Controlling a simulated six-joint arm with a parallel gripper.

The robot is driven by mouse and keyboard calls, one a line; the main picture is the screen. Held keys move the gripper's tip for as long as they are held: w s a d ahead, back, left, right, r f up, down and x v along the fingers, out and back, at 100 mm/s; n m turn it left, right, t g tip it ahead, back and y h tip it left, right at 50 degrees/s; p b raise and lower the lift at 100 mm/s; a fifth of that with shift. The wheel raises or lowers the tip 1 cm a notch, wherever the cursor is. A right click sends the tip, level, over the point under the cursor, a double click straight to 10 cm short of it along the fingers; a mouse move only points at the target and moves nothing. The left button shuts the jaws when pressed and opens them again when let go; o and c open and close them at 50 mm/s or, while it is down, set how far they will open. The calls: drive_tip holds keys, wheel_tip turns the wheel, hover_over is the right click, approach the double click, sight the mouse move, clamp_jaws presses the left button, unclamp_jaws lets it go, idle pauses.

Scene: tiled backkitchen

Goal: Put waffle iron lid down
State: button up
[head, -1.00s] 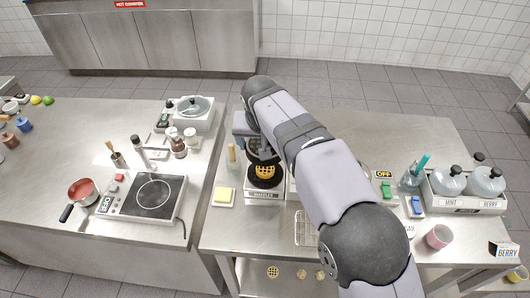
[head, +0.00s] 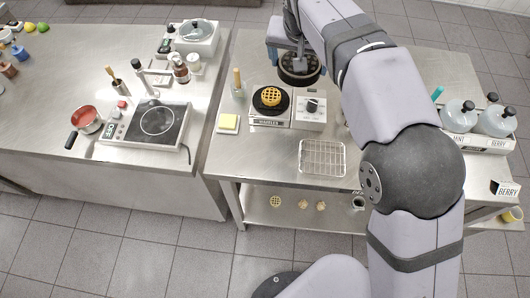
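The waffle iron base (head: 270,121) stands on the right-hand steel table, its round black lower plate facing up. A golden waffle (head: 271,96) lies on that plate. The dark round lid (head: 299,70), with a gridded face, shows up and to the right of the waffle, raised clear of the lower plate. My gripper (head: 287,50) is right at the lid, at its upper left side. Its fingertips are mostly hidden by the lid and my arm, so I cannot tell whether they grip it.
A box with a dark knob (head: 311,107) stands right of the base. A wire rack (head: 322,157) lies in front of it. A yellow pad (head: 228,122) and a utensil holder (head: 238,88) are on the left. Bare tabletop lies in front of the iron.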

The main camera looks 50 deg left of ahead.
drive_tip(key=s+d+f+n+g, duration=0.3)
drive_tip(key=s+f+n, duration=0.1)
drive_tip(key=s+n, duration=0.3)
drive_tip(key=s+d+f+n+g, duration=0.2)
drive_tip(key=s+n, duration=0.4)
drive_tip(key=n, duration=0.6)
wheel_tip(320, 180, down, 2)
drive_tip(key=shift+s+d+n+g+y, duration=0.3)
drive_tip(key=shift+s+d+g, duration=0.1)
drive_tip(key=shift+g, duration=0.5)
drive_tip(key=shift+f, duration=0.1)
drive_tip(key=shift+f+p, duration=1.45)
drive_tip(key=shift+f, duration=3.4)
drive_tip(key=shift+f, duration=0.15)
